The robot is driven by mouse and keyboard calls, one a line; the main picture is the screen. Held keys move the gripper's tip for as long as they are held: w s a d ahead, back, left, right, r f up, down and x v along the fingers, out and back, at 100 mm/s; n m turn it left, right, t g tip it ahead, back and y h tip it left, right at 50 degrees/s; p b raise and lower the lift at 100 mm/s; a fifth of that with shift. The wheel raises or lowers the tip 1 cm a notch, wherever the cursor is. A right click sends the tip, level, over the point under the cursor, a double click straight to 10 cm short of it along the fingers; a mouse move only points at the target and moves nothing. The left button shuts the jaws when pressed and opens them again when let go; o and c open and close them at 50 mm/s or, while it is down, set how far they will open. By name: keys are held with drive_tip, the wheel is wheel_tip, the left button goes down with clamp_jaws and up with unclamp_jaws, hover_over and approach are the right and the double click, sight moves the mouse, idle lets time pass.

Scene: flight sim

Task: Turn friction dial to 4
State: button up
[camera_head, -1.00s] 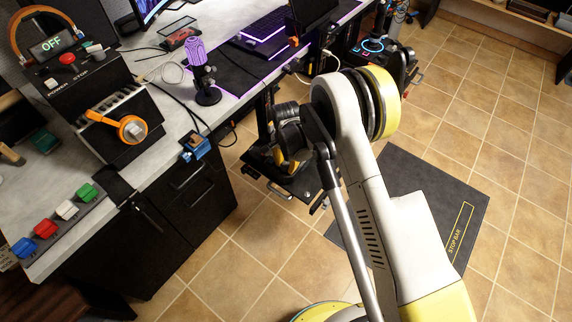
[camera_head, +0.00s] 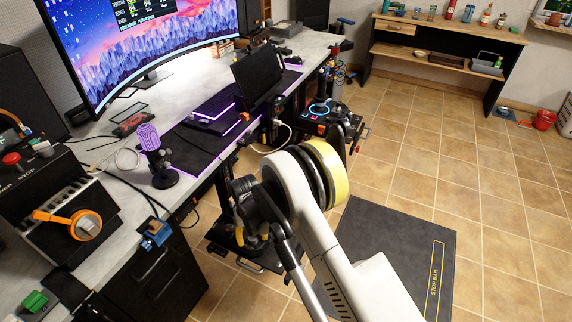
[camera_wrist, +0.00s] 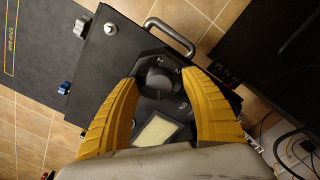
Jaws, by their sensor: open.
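A round black dial (camera_wrist: 158,84) sits on a black panel (camera_wrist: 100,62) in the wrist view. Small white marks stand around it, too small to read surely, so I cannot tell its setting. My gripper (camera_wrist: 160,74) has two ribbed yellow fingers, spread apart, one at each side of the dial. A gap shows between the dial and each finger; I cannot tell the height above the panel. In the head view my arm reaches toward the desk's front and its gripper end is hidden.
The panel carries a metal handle (camera_wrist: 172,36), a pale yellow plate (camera_wrist: 157,131), a grey side knob (camera_wrist: 82,27) and a blue side knob (camera_wrist: 64,88). Cables (camera_wrist: 290,150) lie at the lower right. A desk (camera_head: 122,180) stands left; tiled floor (camera_head: 490,190) is open at right.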

drive_tip(key=n, duration=0.3)
drive_tip(key=w+d+r+p, duration=0.1)
drive_tip(key=d+r, duration=0.3)
drive_tip(key=r, duration=0.7)
drive_tip(key=w+d+r+m+t+p, duration=0.1)
drive_tip(key=d+r, duration=0.3)
drive_tip(key=r, duration=0.7)
drive_tip(key=w+d+r+m+t+p, duration=0.1)
drive_tip(key=d+r+p, duration=0.2)
drive_tip(key=r, duration=0.8)
drive_tip(key=shift+d+y, duration=0.4)
